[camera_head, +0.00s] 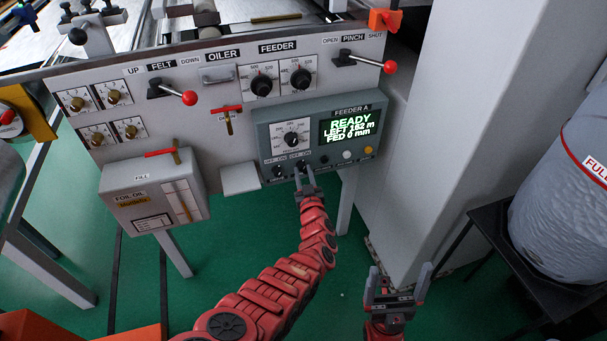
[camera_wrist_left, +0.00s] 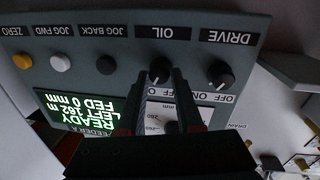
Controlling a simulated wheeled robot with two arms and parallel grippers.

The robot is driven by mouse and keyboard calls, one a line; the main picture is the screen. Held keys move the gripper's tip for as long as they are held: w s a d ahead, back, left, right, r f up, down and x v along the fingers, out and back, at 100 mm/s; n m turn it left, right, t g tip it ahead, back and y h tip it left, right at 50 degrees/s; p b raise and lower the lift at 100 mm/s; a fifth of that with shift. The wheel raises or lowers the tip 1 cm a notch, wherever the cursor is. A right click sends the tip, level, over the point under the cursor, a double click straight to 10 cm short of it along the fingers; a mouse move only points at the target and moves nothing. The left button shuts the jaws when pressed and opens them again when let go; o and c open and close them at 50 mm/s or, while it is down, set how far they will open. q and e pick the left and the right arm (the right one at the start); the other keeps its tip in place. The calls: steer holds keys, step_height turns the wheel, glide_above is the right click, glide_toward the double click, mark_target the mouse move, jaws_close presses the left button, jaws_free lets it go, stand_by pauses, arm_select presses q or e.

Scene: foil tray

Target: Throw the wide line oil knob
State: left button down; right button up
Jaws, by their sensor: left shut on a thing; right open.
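The grey FEEDER A panel (camera_head: 262,125) carries two small black knobs at its lower left. In the left wrist view, upside down, they are labelled OIL and DRIVE. My left gripper (camera_head: 304,172) reaches up to the panel. Its fingers (camera_wrist_left: 167,84) are shut on the oil knob (camera_wrist_left: 160,68), partly covering it and its OFF/ON marks. The oil knob's exact setting is hard to read. My right gripper (camera_head: 396,285) is open and empty, low and away from the panel.
A larger dial (camera_head: 292,138) and several buttons (camera_wrist_left: 60,64) are close by. The foil-oil box (camera_head: 150,190) hangs at left. A pale column (camera_head: 440,130) and a drum (camera_head: 560,190) stand at right.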

arm_select(q)
steer(key=n+b, duration=0.1)
steer(key=n, duration=0.1)
steer(key=n+b, duration=0.1)
steer(key=shift+f+n+b, duration=0.3)
steer(key=shift+f+n, duration=0.05)
steer(key=shift+n, duration=0.05)
steer(key=n+y+b, duration=0.1)
steer(key=n+b, duration=0.3)
steer(key=shift+f+n+t, duration=0.1)
steer(key=shift+n+t, duration=0.3)
steer(key=shift+n+b, duration=1.7)
steer(key=shift+b, duration=0.05)
steer(key=shift+r, duration=0.2)
steer(key=c, duration=0.6)
jaws_free()
steer(key=shift+o, duration=0.2)
steer(key=shift+s+d, duration=0.1)
